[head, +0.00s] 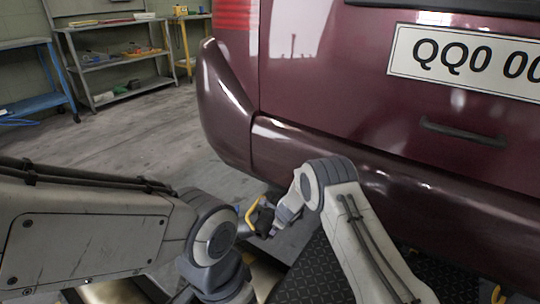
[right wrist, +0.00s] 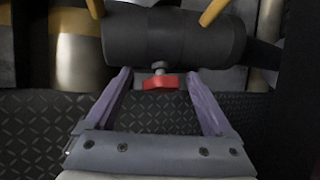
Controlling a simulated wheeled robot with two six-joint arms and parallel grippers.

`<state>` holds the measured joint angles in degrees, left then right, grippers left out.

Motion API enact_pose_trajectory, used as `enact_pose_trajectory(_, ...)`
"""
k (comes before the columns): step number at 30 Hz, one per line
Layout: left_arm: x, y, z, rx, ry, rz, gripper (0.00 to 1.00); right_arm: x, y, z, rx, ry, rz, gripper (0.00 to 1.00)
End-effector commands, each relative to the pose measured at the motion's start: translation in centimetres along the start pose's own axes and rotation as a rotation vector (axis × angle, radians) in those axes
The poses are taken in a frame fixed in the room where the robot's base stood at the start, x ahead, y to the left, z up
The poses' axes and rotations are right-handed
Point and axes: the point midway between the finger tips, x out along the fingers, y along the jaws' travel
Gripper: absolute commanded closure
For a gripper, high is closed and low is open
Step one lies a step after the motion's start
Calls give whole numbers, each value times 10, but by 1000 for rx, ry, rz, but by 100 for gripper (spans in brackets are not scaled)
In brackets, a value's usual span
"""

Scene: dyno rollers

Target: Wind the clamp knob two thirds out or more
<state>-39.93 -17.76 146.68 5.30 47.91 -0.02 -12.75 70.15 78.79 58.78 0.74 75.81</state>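The clamp knob (right wrist: 160,82) is a small red piece on a short grey stem, under a thick dark cylinder (right wrist: 172,38) in the right wrist view. My right gripper (right wrist: 160,76) is open, its two purple fingers on either side of the knob with a gap on each side. The fingertips reach up close to the cylinder; whether they touch it I cannot tell. In the head view my right wrist bends down beside the bumper, and the knob cannot be made out there. My left arm comes in from the left; its fingers do not show.
A maroon vehicle's rear bumper (head: 370,170) overhangs the work area. Yellow bars (right wrist: 214,10) join the cylinder from above. A dark tread-plate surface (head: 318,272) lies below. Shelves (head: 110,60) and a blue bench (head: 32,95) stand far left, with open floor between.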

Motion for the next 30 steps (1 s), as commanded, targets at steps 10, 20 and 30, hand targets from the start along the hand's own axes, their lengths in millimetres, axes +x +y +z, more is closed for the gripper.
enact_pose_trajectory(10, -64, 5, -3, 0, 0, 0, 100, -7, -2, -1, 41, -1, 96, 13)
enact_pose_trajectory(20, -41, 3, -2, 0, -1, 0, 100, 5, -1, -9, 130, 5, 300, 13)
enact_pose_trajectory(30, -73, 5, -4, 0, 0, 0, 100, -56, -22, -6, 144, 9, 336, 13)
